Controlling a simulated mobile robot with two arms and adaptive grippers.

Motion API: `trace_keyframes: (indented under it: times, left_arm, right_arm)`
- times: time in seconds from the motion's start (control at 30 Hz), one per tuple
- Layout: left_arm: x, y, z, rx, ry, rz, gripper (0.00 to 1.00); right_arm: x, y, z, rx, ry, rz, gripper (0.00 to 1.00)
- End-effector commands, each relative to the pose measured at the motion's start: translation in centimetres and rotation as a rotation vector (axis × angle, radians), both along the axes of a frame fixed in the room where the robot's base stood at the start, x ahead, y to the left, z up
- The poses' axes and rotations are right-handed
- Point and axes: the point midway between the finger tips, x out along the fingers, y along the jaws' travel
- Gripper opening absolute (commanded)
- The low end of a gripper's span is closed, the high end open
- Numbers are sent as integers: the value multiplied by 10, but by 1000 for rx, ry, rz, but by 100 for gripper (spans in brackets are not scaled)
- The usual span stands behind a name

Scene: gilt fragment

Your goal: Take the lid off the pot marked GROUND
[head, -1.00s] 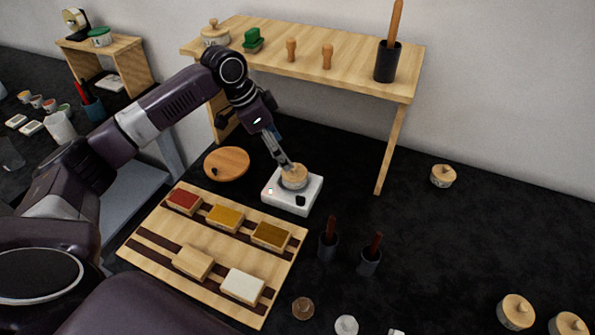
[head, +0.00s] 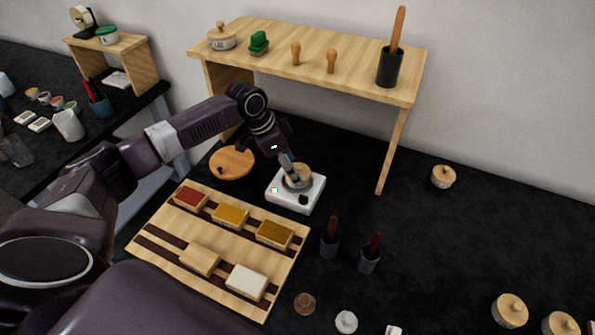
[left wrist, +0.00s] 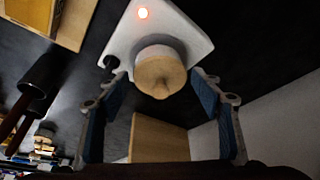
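A small pot (head: 299,186) with a round wooden lid (head: 297,172) stands on a white square device with a lit lamp. In the left wrist view the lid (left wrist: 160,77) has a small centre knob and covers the pale pot (left wrist: 160,45). No marking on it is readable. My left gripper (head: 289,168) is over the pot. In the left wrist view its blue-padded fingers (left wrist: 160,88) are spread wide, with the lid ahead between them and space on both sides. They do not appear to touch it. My right gripper is not in view.
The white device (head: 315,194) stands behind the wooden block board (head: 205,283). A round wooden disc (head: 232,162) lies left; two dark holders (head: 329,245) stand front right. A shelf (head: 330,75) rises behind. Other lidded pots (head: 510,310) stand at right, with bare black tabletop between.

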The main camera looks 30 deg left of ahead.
Motion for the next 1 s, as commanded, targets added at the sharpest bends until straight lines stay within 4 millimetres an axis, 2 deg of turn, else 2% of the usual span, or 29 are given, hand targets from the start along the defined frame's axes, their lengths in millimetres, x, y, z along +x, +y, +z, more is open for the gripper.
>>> trace_keyframes:
  times: [0.03, 0.2, 0.5, 0.57, 0.9, 1.0]
  left_arm:
    - [0, 0, 0, 0, 0, 0, 52]
    - [0, 0, 1, 0, 0, 0, 34]
    - [1, 0, 6, -1, -2, 0, 34]
    - [2, 0, 13, -2, -5, 1, 34]
    - [1, 0, 78, -1, -6, 0, 34]
    - [1, -2, 91, -2, -3, -2, 34]
  right_arm:
    - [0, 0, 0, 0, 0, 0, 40]
    - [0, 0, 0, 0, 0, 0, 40]
    - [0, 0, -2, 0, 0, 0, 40]
    - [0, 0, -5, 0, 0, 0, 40]
    - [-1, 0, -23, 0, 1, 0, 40]
    - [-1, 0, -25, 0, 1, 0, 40]
